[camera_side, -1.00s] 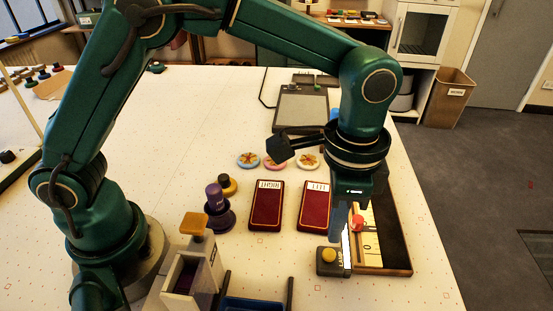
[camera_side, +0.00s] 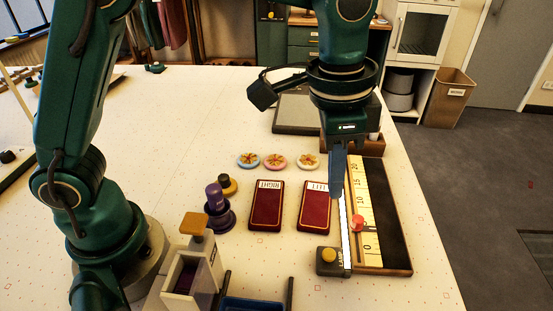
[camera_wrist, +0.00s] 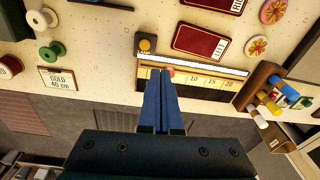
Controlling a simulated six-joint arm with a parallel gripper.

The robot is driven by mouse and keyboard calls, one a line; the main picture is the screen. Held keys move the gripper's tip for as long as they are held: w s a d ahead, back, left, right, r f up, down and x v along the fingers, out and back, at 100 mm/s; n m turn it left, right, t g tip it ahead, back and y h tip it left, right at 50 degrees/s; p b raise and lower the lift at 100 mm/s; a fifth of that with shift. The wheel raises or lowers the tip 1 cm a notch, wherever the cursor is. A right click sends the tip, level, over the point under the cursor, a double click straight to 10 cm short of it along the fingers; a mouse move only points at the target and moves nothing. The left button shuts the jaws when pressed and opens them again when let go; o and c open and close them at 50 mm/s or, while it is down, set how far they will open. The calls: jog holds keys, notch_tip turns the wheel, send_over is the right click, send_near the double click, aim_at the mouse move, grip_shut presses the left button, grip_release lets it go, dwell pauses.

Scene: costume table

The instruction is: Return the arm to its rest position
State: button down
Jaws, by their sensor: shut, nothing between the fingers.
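My gripper (camera_side: 337,195) is shut and empty. In the side view it hangs pointing down above the table, near the measuring board (camera_side: 400,265) with its number scale. In the wrist view the two blue fingers of my gripper (camera_wrist: 160,72) lie together over the board (camera_wrist: 215,76). A red knob (camera_side: 357,223) sits on the scale; in the wrist view it shows just past the fingertips (camera_wrist: 171,71). No contact between fingers and board is visible.
Two red boxes, RIGHT (camera_side: 266,206) and LEFT (camera_side: 314,207), lie left of the board. A block with a yellow button (camera_side: 329,255) stands at its near end. Three round flowered discs (camera_side: 275,161) lie behind the boxes. A purple spool (camera_side: 217,207) stands further left.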

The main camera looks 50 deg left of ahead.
jog(key=s+a+r+n+t, duration=0.3)
jog(key=s+a+r+n, duration=0.1)
jog(key=a+r, duration=0.4)
jog(key=s+a+f+n+t, duration=0.1)
jog(key=s+a+f+n, duration=0.3)
jog(key=s+a+f, duration=0.2)
jog(key=shift+s+f+t+y, duration=0.2)
jog(key=shift+s+t+y, duration=0.1)
jog(key=shift+s, duration=0.6)
